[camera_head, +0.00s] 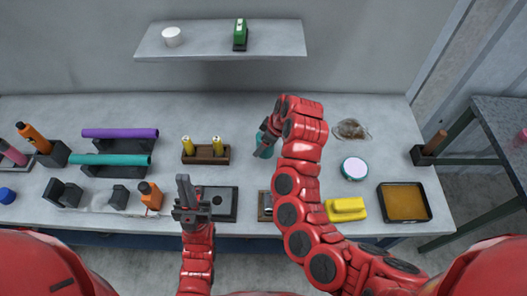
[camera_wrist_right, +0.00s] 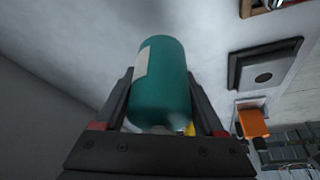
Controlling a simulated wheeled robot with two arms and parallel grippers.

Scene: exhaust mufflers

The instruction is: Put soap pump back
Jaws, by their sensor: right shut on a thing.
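The soap pump is a teal bottle (camera_wrist_right: 163,85) with a pale label, between the fingers of my right gripper (camera_wrist_right: 165,105) in the right wrist view. My right gripper is shut on it. In the head view a little of its teal body (camera_head: 265,146) shows beside my right gripper (camera_head: 263,140), above the middle of the workbench. My right arm covers part of the bench there. No pump nozzle is visible. My left gripper (camera_head: 186,190) is raised near the bench's front edge, apart from the bottle; its finger gap is unclear.
A dark square plate with a round disc (camera_head: 219,203) lies near the front. A wooden holder with yellow bottles (camera_head: 205,153) stands behind it. A yellow cloth (camera_head: 346,209), round tin (camera_head: 354,168) and amber tray (camera_head: 404,202) are right. A shelf (camera_head: 270,40) hangs above.

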